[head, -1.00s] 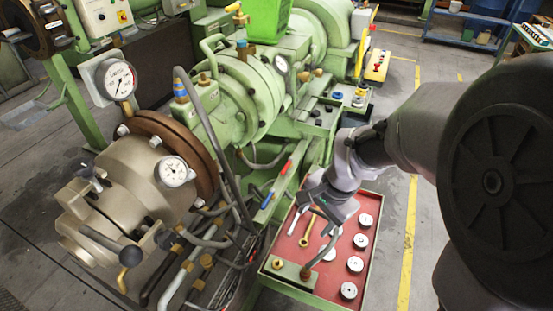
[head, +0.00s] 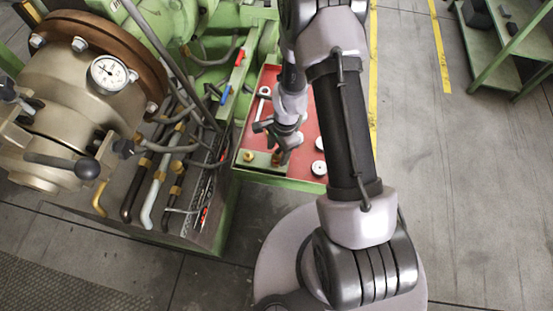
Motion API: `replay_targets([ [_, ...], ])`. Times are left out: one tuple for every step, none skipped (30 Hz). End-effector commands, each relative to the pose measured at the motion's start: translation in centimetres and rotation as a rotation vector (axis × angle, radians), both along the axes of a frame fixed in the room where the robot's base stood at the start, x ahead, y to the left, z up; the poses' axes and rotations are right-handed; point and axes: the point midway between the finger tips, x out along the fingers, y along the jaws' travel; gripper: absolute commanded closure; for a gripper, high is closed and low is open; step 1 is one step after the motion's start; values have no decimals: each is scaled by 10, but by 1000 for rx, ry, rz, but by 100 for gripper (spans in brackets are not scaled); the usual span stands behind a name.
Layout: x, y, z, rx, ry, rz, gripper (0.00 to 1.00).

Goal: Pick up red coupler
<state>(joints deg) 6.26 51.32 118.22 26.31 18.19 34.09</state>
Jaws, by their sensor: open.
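My gripper (head: 277,140) is in the head view, fingers open, over the front left part of the red-topped tray (head: 313,134). A small reddish-brown piece (head: 279,158) shows just below the fingers, at the green block on the tray's front edge; it may be the red coupler, but it is partly hidden and I cannot tell if the fingers touch it. A red handle-like part (head: 240,57) sits on the machine's rail, behind and left of my gripper, with a blue one (head: 225,94) nearer. I see nothing held.
A brass fitting (head: 249,156) stands on the green block, left of the fingers. A wrench (head: 262,98) and white discs (head: 319,169) lie on the tray. Hoses and the gauge-bearing machine (head: 109,74) crowd the left. Floor at right is open before a green shelf (head: 510,45).

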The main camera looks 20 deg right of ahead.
Motion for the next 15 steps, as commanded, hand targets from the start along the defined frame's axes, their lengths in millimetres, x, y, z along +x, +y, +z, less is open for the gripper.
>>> replay_targets([
  [-1,1,-17,0,2,2,44],
  [-1,2,-22,0,1,1,44],
  [-2,3,-27,0,1,1,44],
  [-1,3,-29,0,1,1,44],
  [-1,4,-30,0,0,1,44],
  [-1,4,-31,0,0,1,44],
  [-1,4,-30,0,0,1,44],
  [-1,4,-30,0,-1,1,44],
  [-1,4,-29,0,-1,1,44],
  [-1,4,-29,0,-1,1,44],
  [-1,4,-28,0,0,1,44],
  [-1,4,-28,0,0,1,48],
  [-1,4,-28,0,0,1,54],
  [-1,4,-28,0,0,1,60],
  [-1,4,-28,0,0,1,68],
])
